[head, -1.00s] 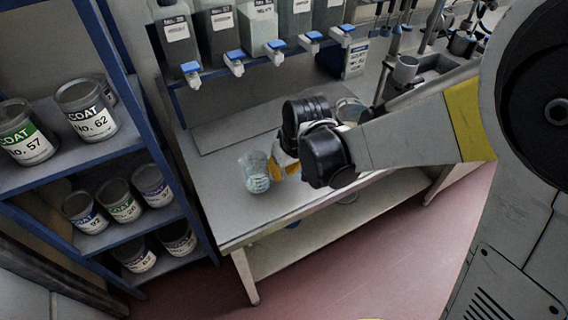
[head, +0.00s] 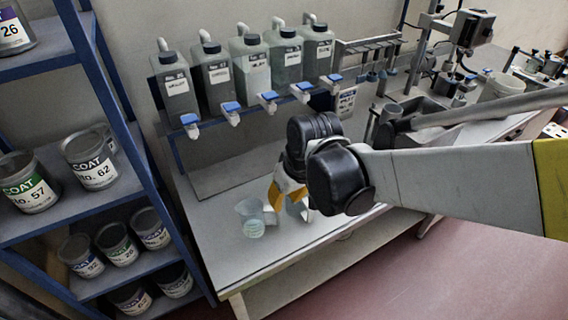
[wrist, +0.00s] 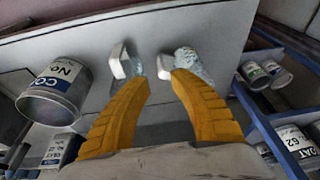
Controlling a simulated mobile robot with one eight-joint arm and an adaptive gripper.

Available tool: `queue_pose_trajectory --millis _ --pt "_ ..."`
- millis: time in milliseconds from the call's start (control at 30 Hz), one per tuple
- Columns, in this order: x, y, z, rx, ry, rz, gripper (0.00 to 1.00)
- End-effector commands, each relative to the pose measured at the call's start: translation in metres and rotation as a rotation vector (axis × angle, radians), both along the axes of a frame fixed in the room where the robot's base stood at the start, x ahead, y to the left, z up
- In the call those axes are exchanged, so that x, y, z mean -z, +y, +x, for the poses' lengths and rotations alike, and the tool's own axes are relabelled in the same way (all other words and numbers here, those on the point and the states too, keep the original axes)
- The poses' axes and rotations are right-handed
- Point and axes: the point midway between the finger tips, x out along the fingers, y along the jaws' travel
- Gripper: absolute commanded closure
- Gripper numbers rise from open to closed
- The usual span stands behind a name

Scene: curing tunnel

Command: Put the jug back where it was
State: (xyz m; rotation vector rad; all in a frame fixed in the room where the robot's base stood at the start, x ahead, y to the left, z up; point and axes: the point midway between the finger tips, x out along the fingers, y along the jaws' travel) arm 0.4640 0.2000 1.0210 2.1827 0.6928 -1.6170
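A clear jug (head: 250,218) stands upright on the grey bench (head: 222,262), left of my gripper. It also shows in the wrist view (wrist: 193,62), beyond the right fingertip. A second clear, pale piece (head: 298,207) shows beside my gripper's right side in the head view. It is partly hidden, and a similar one shows beyond the left fingertip in the wrist view (wrist: 134,64). My gripper (head: 280,196) has yellow fingers, seen spread apart in the wrist view (wrist: 160,82) with nothing between them. The jug appears apart from the fingers.
A blue shelf rack (head: 132,110) with several labelled cans stands at the left. Several plastic canisters (head: 216,75) with blue taps sit on a rail above the bench. A labelled can (wrist: 50,95) is near my left finger in the wrist view. Bare bench lies in front of the jug.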

Motion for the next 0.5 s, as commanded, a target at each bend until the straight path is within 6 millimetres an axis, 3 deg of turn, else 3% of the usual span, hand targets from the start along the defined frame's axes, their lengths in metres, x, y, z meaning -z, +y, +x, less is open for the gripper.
queue_pose_trajectory --millis 267,367,500 --pt "-0.016 -0.012 -0.004 0.025 -0.01 0.004 0.73" --pt "-0.032 -0.039 -0.011 0.093 -0.042 0.013 0.73" --pt "-0.061 -0.095 -0.034 0.249 -0.119 0.035 0.73"
